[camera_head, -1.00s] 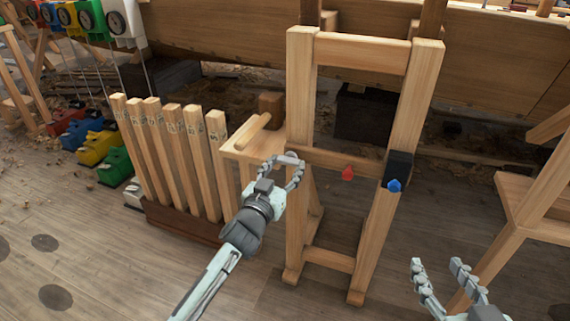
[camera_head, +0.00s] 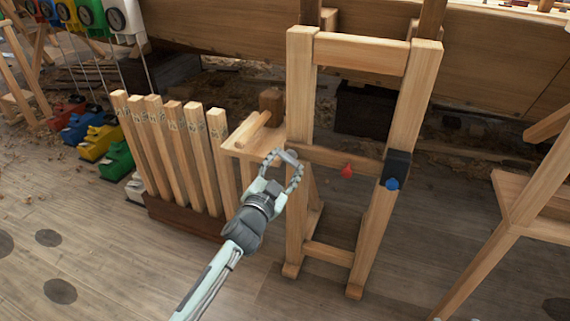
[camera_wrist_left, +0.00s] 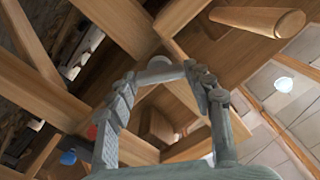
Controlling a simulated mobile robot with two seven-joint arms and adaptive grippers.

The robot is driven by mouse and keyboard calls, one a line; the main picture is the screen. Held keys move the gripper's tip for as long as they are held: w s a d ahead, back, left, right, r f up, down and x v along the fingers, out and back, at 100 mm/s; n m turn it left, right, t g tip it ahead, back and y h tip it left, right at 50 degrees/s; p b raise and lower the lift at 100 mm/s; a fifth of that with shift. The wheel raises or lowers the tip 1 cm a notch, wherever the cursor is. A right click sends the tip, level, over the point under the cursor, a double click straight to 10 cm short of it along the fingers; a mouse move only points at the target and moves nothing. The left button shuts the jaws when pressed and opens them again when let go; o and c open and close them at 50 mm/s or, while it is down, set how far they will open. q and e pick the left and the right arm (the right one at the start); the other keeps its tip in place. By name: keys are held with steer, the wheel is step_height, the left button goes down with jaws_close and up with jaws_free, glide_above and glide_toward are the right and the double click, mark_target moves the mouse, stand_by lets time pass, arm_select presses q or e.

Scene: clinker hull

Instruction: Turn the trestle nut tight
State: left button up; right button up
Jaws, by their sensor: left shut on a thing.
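The wooden trestle (camera_head: 300,95) stands upright in the middle of the head view. A small grey bar-shaped nut (camera_head: 287,156) sits at its left post, level with the middle crossbar, and slants down to the right. My left gripper (camera_head: 285,163) is shut on the nut, with a fingertip at each end. In the left wrist view the grey nut (camera_wrist_left: 153,78) spans between the fingertips, with a pale rounded part behind it. The fingers hide its ends. My right gripper is out of view.
A red knob (camera_head: 347,171) is on the crossbar and a blue knob (camera_head: 392,184) is by a dark block on the right post. A small wooden shelf (camera_head: 240,150) and several upright stakes (camera_head: 185,150) stand close left. Floor in front is clear.

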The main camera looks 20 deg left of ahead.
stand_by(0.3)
arm_select(q)
steer(key=o, duration=1.1)
steer(key=shift+o, duration=0.2)
steer(key=s, duration=1.2)
steer(key=shift+a, duration=0.2)
steer(key=shift+a, duration=0.1)
steer(key=s+a+f+n+g+y+p, duration=0.2)
steer(key=s+a+f+g, duration=0.15)
steer(key=f, duration=0.25)
steer(key=s+a+f+n+g+y+p, duration=0.1)
steer(key=s+a+f+n+g+p, duration=0.1)
steer(key=s+a+f+g+p, duration=0.25)
steer(key=s+d+f+g, duration=0.1)
steer(key=s+f+g, duration=0.2)
steer(key=s, duration=0.4)
steer(key=s+d+f+n+g+h, duration=0.1)
steer(key=s+f+g, duration=0.3)
steer(key=s, duration=0.3)
steer(key=shift+f, duration=0.45)
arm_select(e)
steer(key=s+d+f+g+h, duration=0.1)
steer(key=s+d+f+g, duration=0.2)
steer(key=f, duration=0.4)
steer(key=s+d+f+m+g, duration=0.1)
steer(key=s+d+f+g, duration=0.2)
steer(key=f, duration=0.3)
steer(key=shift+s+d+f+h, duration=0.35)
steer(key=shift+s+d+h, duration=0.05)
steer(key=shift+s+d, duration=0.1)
